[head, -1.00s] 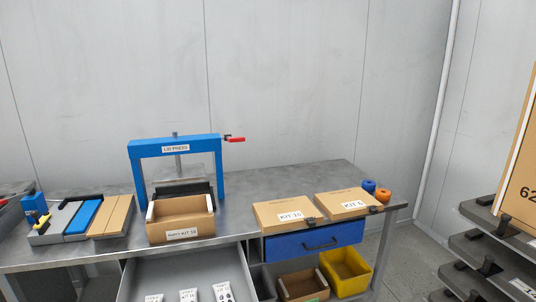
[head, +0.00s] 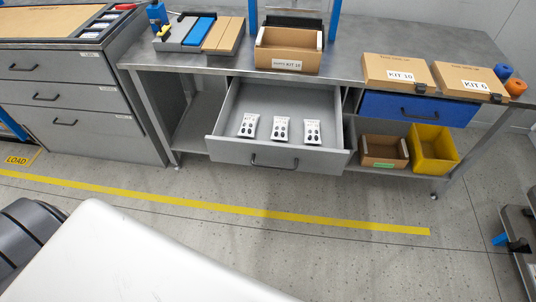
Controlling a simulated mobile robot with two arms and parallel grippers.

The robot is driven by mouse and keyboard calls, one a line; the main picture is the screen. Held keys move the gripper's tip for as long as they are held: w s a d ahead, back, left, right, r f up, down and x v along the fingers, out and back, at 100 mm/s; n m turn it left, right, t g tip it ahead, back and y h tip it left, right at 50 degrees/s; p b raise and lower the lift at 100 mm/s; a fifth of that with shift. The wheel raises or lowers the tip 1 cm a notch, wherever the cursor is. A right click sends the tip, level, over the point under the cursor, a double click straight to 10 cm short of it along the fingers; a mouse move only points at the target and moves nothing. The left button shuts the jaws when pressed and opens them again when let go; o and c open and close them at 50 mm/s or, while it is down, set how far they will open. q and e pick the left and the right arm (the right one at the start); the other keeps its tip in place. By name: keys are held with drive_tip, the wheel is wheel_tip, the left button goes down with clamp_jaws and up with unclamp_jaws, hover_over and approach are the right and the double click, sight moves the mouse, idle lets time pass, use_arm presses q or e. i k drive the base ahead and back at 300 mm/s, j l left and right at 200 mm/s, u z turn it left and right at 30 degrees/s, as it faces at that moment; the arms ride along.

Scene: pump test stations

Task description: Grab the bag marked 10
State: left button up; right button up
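Three small white bags with dark spots lie side by side in an open grey drawer (head: 290,91) under the bench. They are a left bag (head: 248,126), a middle bag (head: 281,129) and a right bag (head: 313,132). Their printed labels are too small to read, so I cannot tell which is marked 10. Neither of my grippers is in view.
An open cardboard box labelled KIT 10 (head: 288,60) stands on the bench above the drawer. Closed boxes KIT 10 (head: 397,68) and KIT 6 (head: 470,77) sit to its right. A yellow bin (head: 434,148) is on the lower shelf. Floor before the drawer is clear.

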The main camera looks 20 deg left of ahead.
sight(312, 126)
drive_tip(key=i+j, duration=0.15)
drive_tip(key=j, duration=0.15)
drive_tip(key=i+j, duration=0.1)
drive_tip(key=j, duration=0.25)
drive_tip(key=i+j, duration=0.15)
drive_tip(key=j, duration=0.15)
drive_tip(key=i+j, duration=0.1)
drive_tip(key=j, duration=0.25)
